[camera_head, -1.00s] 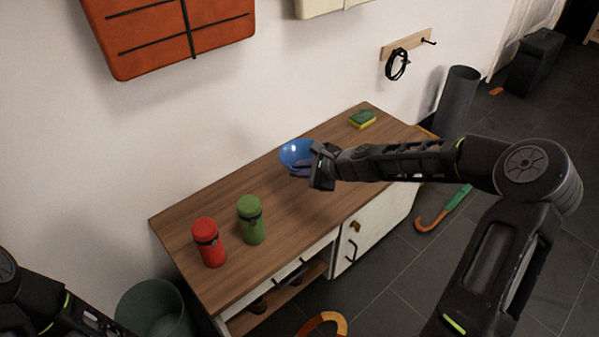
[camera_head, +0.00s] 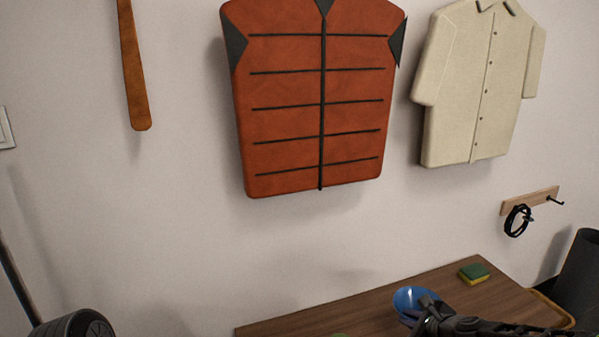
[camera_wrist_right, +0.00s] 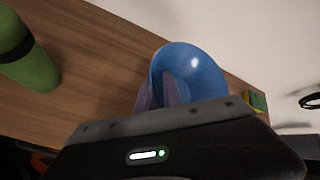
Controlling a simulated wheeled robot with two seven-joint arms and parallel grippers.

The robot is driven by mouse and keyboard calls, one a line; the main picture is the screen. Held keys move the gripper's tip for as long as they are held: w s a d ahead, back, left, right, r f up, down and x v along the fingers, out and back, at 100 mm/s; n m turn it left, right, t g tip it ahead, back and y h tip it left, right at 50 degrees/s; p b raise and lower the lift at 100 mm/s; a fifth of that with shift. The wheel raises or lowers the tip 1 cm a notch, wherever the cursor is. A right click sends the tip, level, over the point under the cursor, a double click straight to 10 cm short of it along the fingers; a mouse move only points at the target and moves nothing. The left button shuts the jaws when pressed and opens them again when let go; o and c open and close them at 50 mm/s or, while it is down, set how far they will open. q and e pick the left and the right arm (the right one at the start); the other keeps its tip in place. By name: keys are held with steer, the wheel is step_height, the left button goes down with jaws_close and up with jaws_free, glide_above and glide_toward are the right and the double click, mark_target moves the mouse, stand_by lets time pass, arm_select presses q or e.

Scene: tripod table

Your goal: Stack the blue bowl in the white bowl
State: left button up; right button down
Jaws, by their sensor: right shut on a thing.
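The blue bowl (camera_head: 408,296) shows at the bottom of the head view, above the wooden cabinet top. My right gripper (camera_head: 420,310) is at its near side and shut on it. In the right wrist view the blue bowl (camera_wrist_right: 195,75) is tilted, its inside partly facing the camera, and the right gripper's fingers (camera_wrist_right: 165,93) are at its rim. The fingertips are partly hidden by the gripper body. No white bowl shows in any view.
The cabinet top (camera_head: 350,318) holds a green and yellow sponge (camera_head: 473,273) near its far right end. A dark grey bin (camera_head: 580,280) is beyond the cabinet's right end. Jackets hang on the wall.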

steer(key=shift+s+r+m+h, duration=0.1)
steer(key=shift+s+m+h, duration=0.05)
steer(key=shift+m+h, duration=0.4)
steer(key=s+a+r+m+h, duration=0.2)
steer(key=s+a+r, duration=0.1)
steer(key=a+r, duration=0.5)
steer(key=s+r+p, duration=0.2)
steer(key=r+p, duration=0.9)
steer(key=s+r+p, duration=0.2)
steer(key=r+p, duration=1)
steer(key=shift+a+r, duration=0.3)
steer(key=shift+a, duration=0.15)
steer(key=shift+y, duration=0.25)
steer(key=s+f, duration=0.4)
steer(key=f, duration=0.1)
